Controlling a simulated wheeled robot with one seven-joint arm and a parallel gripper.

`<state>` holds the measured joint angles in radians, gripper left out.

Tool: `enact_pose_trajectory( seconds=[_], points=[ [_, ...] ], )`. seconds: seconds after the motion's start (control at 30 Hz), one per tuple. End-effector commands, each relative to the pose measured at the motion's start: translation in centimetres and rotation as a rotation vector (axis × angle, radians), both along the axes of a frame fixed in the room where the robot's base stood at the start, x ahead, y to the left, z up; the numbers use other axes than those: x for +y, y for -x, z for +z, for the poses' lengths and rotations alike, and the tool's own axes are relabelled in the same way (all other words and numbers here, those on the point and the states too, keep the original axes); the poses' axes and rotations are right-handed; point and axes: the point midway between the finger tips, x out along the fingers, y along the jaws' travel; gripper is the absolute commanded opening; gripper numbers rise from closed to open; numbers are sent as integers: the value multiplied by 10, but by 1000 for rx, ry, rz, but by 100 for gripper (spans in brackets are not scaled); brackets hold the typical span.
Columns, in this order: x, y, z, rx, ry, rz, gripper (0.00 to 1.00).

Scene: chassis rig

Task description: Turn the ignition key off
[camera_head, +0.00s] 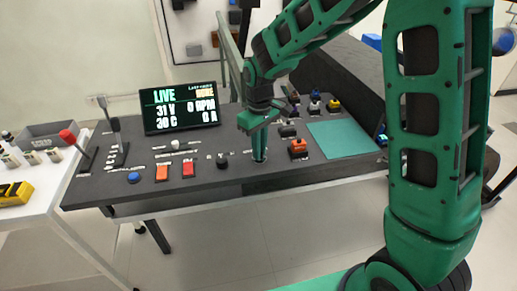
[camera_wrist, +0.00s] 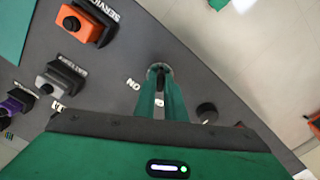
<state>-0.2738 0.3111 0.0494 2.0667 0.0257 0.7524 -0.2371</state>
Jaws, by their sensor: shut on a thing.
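My gripper (camera_head: 259,158) points straight down onto the dark console, near its front edge. In the wrist view its two green fingers (camera_wrist: 160,82) are close together with a small dark piece between their tips. This looks like the ignition key (camera_wrist: 160,76), shut between the fingers over a round grey lock at the panel. The fingers hide most of the key, so its exact angle cannot be told. The word "ON" is printed beside the lock in the wrist view. The display (camera_head: 180,108) on the console reads "LIVE", 31 V, 0 RPM and 0 A.
A black knob (camera_head: 222,160) stands left of my gripper, with red (camera_head: 188,168) and orange (camera_head: 162,172) switches beyond it. An orange service connector (camera_head: 298,149) sits close on the right. A teal mat (camera_head: 342,139) lies farther right. Levers stand at the console's left end.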

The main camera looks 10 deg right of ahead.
Motion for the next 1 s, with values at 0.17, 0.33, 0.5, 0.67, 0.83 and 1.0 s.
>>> enact_pose_trajectory(
  seconds=[0.17, 0.33, 0.5, 0.67, 0.83, 1.0],
  points=[
    [-1, -2, 1, -4, 0, -3, 27],
    [-1, -1, 1, -2, 0, -2, 29],
    [0, -1, 2, -2, 0, -2, 29],
    [0, -2, 17, -5, -1, -2, 29],
    [0, -2, 48, -5, -1, -2, 29],
    [0, -3, 79, -5, -1, -2, 29]
  ],
)
